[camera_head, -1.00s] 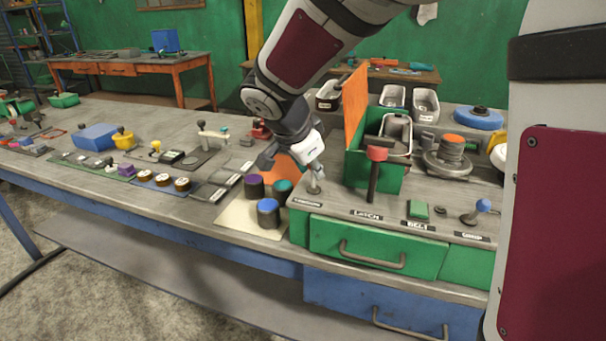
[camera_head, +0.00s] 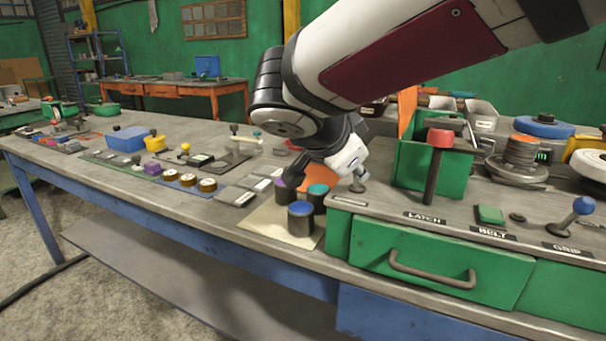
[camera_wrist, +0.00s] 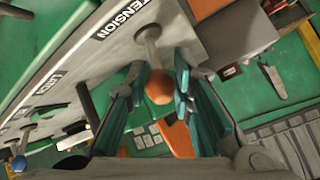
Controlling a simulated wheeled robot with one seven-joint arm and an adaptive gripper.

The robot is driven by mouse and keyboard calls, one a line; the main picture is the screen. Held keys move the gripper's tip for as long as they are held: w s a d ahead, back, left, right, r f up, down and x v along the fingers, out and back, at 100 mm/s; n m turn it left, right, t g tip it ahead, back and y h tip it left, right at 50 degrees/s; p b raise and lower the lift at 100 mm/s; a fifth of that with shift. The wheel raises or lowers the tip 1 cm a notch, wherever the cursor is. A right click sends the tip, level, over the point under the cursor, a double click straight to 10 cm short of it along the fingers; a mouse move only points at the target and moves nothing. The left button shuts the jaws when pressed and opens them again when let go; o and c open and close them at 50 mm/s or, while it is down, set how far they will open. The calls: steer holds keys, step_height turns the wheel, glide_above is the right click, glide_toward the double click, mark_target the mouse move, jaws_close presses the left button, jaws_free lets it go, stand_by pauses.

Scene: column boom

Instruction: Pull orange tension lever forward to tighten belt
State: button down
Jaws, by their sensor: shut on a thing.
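The orange knob of the tension lever (camera_wrist: 159,87) shows in the wrist view, on a grey stem beside the TENSION label (camera_wrist: 122,18). The teal fingers of my gripper (camera_wrist: 158,92) close around the knob from both sides. In the head view the grey stem of the tension lever (camera_head: 358,184) stands at the left end of the green console, below my gripper (camera_head: 350,160). The knob is hidden there by my gripper. I cannot make out the belt itself in either view.
The red-topped LATCH lever (camera_head: 437,165) stands close right of my gripper. Beyond it are a green BELT button (camera_head: 490,214) and a blue GRIP lever (camera_head: 575,218). Capped cylinders, including a blue-topped one (camera_head: 300,218), stand close to the left. An open green box (camera_head: 420,160) is behind.

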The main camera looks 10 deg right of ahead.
steer(key=shift+f+b, duration=0.1)
steer(key=shift+b, duration=0.25)
steer(key=shift+a, duration=0.1)
steer(key=c, duration=1.4)
jaws_free()
steer(key=shift+o, duration=0.2)
steer(key=shift+s, duration=0.1)
steer(key=v, duration=1.2)
